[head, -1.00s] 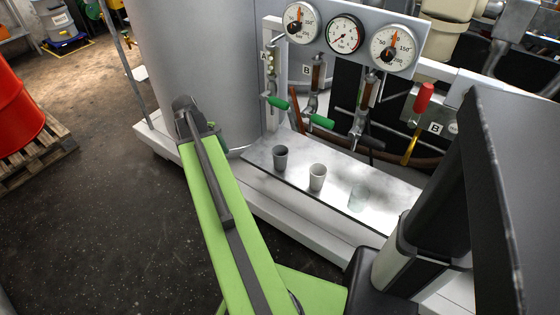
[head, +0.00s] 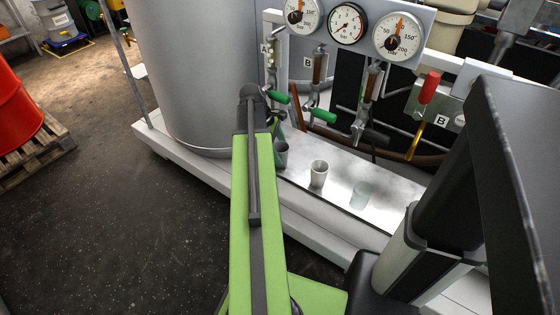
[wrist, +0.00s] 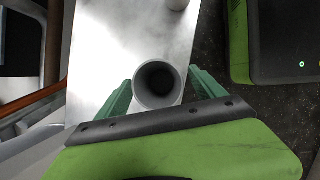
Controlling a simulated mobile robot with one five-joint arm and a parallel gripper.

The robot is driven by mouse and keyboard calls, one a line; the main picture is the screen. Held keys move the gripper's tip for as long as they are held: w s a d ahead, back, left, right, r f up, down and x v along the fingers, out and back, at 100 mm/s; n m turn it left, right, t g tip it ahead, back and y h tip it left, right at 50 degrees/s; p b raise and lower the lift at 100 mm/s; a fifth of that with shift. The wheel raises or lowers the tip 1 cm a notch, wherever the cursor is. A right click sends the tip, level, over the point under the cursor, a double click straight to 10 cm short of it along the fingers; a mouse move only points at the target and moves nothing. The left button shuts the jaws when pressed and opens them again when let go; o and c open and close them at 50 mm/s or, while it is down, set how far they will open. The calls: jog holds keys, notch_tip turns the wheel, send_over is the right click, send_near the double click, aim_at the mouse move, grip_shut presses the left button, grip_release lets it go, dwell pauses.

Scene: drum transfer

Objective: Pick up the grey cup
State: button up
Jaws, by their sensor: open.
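The grey cup (wrist: 158,88) stands upright and open-topped on the metal shelf in the wrist view. In the head view the grey cup (head: 283,155) is partly hidden behind my arm and a finger. My gripper (wrist: 162,84) is open, with one green finger on each side of the cup. I cannot tell whether either finger touches it. In the head view my gripper (head: 277,133) is mostly hidden by the arm.
Green-handled valves (head: 322,116) and pressure gauges (head: 347,24) are just behind. A large grey tank (head: 190,70) is at the left.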

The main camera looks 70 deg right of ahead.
aim_at(283, 157)
jog(key=b+x, duration=0.2)
jog(key=x, duration=0.2)
jog(key=shift+w+f+b, duration=0.1)
jog(key=shift+w+b, duration=0.05)
jog(key=shift+b, duration=0.15)
jog(key=c, duration=1.4)
